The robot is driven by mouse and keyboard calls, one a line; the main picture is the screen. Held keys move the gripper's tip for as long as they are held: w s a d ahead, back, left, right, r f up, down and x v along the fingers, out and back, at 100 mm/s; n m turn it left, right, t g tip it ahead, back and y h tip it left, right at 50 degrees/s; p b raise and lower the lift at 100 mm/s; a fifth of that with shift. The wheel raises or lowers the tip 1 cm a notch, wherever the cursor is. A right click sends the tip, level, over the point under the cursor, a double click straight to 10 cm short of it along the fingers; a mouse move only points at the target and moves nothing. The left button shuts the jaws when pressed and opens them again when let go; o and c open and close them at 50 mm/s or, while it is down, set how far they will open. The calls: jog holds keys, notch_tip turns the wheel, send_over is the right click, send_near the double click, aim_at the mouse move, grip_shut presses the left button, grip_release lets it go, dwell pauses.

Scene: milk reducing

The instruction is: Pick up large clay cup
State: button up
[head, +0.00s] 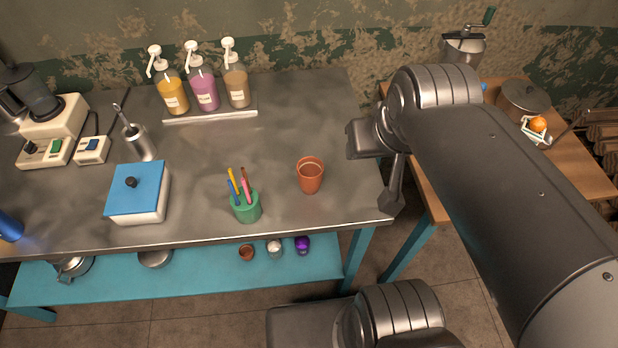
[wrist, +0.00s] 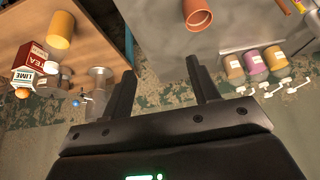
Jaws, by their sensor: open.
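The large clay cup (head: 310,175) stands upright on the metal table, right of the green pen holder, near the front edge. It also shows at the top of the wrist view (wrist: 197,14), beyond the fingertips. My gripper (wrist: 162,80) is open and empty, with both fingers apart. In the head view my gripper (head: 391,198) is at the right end of the metal table, to the right of the cup and apart from it. The arm partly hides it there. A smaller clay cup (head: 246,253) is on the blue lower shelf.
The green holder (head: 245,207) with pens is left of the cup. Three pump bottles (head: 204,90) stand at the back. A blue-lidded box (head: 138,194) is farther left. A wooden table (head: 582,170) stands at right. The metal tabletop behind the cup is clear.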

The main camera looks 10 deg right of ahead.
jog(key=shift+o, duration=0.4)
jog(key=o, duration=0.5)
jog(key=m+g, duration=0.2)
jog(key=g, duration=0.4)
send_over(310, 178)
jog(key=w, duration=0.3)
notch_tip(310, 178, down, 12)
jog(key=shift+h, duration=0.3)
jog(key=f, duration=1)
jog(key=shift+w+d+f, duration=0.1)
jog(key=shift+d+f, duration=0.05)
jog(key=shift+d, duration=0.15)
